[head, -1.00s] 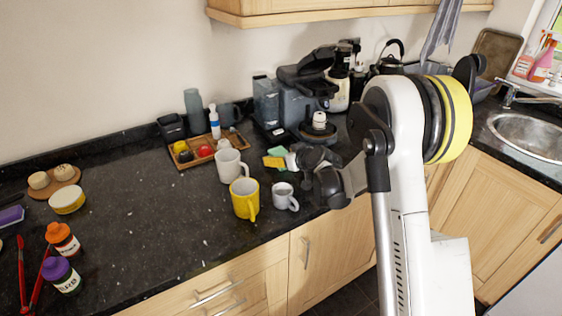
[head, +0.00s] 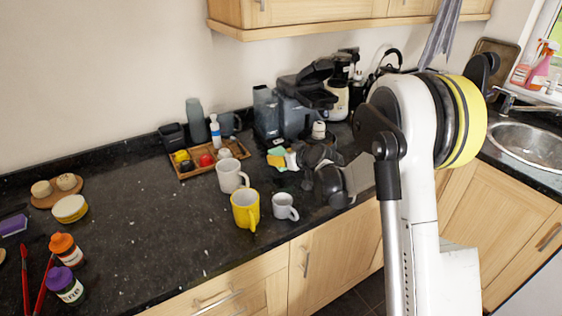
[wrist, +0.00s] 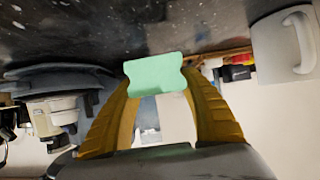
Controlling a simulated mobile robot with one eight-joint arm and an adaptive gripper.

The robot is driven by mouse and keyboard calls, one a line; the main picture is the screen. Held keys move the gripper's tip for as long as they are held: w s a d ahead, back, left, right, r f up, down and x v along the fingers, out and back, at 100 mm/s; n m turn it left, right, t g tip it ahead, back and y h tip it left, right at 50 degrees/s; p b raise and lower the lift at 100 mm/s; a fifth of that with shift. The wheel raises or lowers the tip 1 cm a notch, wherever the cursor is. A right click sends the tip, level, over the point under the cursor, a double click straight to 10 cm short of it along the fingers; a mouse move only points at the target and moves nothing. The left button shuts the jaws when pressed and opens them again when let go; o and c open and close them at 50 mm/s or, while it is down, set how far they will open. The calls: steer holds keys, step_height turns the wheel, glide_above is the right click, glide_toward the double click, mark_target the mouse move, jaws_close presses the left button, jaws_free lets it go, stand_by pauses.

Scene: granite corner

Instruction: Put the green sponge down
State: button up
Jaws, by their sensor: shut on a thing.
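The pale green sponge (wrist: 155,73) sits between the yellow fingers of my gripper (wrist: 157,84) in the wrist view, which shows the room upside down. My gripper is shut on it. In the head view the sponge (head: 277,150) is a small green patch beside the yellow fingers of my gripper (head: 279,156), right of the white mug. It appears to be held above the dark speckled counter (head: 150,215); the exact gap cannot be told. My wrist and arm hide the counter to the right of the gripper.
A white mug (head: 231,176), a yellow mug (head: 245,211) and a small grey-white cup (head: 284,207) stand near the gripper. A wooden tray (head: 186,175) with small items lies behind left. A coffee machine (head: 303,108) stands behind. The left-middle counter is clear.

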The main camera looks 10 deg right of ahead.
steer(key=s+d+r+p, duration=0.3)
steer(key=d+r, duration=0.4)
steer(key=d, duration=0.4)
steer(key=s+a+r, duration=0.2)
steer(key=s+a, duration=0.3)
steer(key=s, duration=0.4)
steer(key=s+a+r, duration=0.3)
steer(key=s+a, duration=0.3)
steer(key=s, duration=0.3)
steer(key=s+f+m+h, duration=0.3)
steer(key=s+f, duration=0.2)
steer(key=shift+s+f+m+t+h+b, duration=0.15)
steer(key=shift+s+m+t+h+b, duration=0.15)
steer(key=shift+s+h+b, duration=0.1)
steer(key=shift+d, duration=0.2)
